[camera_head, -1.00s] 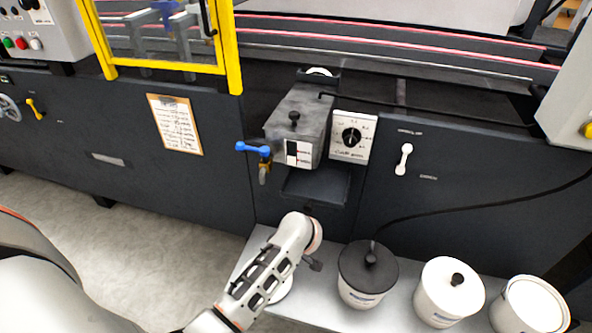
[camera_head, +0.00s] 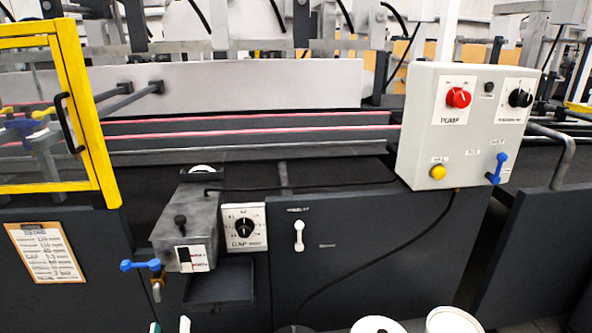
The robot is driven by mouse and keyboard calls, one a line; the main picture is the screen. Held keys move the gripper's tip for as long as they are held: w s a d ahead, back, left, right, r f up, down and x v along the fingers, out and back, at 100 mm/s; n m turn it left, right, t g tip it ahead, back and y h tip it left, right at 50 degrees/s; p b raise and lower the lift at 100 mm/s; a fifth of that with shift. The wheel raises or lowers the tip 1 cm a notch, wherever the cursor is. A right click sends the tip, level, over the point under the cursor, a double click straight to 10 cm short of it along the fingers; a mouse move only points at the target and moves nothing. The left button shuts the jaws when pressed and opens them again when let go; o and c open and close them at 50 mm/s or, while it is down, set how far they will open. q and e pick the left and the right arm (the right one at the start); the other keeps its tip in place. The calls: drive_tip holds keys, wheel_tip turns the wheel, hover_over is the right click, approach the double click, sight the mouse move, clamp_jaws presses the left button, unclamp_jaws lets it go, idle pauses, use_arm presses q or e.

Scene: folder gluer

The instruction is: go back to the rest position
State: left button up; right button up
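My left gripper (camera_head: 170,326) is at most barely in view. Only two small tips, one white and green and one white, show at the bottom edge in the head view, below the grey glue box. I cannot tell whether the gripper is open or shut, and no held thing shows. My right gripper and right arm are not in view.
The grey glue box (camera_head: 185,228) with a blue-handled valve (camera_head: 140,265) and a dial plate (camera_head: 244,228) is on the dark machine front. A control box (camera_head: 465,125) is at right, a yellow-framed guard (camera_head: 85,110) at left. White pots (camera_head: 453,321) show at the bottom edge.

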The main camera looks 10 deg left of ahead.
use_arm(q)
drive_tip(key=s+d+f+m+g+h, duration=0.5)
drive_tip(key=s+d+f+m+h, duration=0.5)
drive_tip(key=s+d, duration=0.25)
drive_tip(key=s+f+m+g, duration=0.1)
drive_tip(key=s+f+g, duration=0.3)
drive_tip(key=s+f, duration=0.15)
wheel_tip(320, 180, up, 6)
drive_tip(key=s+a+y+p, duration=0.1)
drive_tip(key=s+p, duration=0.1)
drive_tip(key=p, duration=1)
drive_tip(key=shift+n, duration=0.3)
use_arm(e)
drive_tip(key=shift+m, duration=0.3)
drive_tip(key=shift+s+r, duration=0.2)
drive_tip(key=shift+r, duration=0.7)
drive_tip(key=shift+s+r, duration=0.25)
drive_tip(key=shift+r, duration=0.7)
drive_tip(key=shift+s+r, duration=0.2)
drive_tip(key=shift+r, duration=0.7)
